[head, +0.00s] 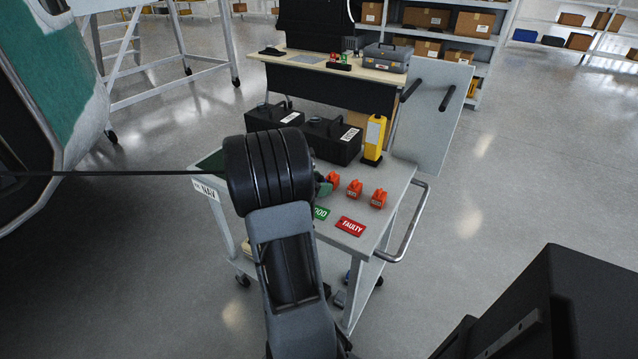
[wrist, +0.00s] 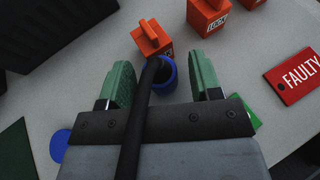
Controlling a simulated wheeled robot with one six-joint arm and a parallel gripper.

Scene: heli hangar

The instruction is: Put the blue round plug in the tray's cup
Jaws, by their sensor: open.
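A blue round piece (wrist: 166,76) with a dark centre, which looks like the plug, stands on the grey cart top (head: 391,189) in the wrist view. My gripper (wrist: 166,80) is open, its two green fingers apart on either side of the piece, with gaps showing. A black cable-like strip crosses over my gripper and reaches the blue piece; I cannot tell whether they are joined. A flat blue disc (wrist: 60,144) shows at the lower left. I cannot make out the tray's cup for certain. In the head view my arm hides the blue piece.
Several orange labelled blocks (wrist: 207,17) stand just beyond; one (wrist: 151,37) is very close to the blue piece. A red FAULTY plate (wrist: 297,76) lies to the right. Black cases (head: 333,140) and a yellow unit (head: 374,138) stand at the cart's back. A thin dark line (head: 120,173) stretches left.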

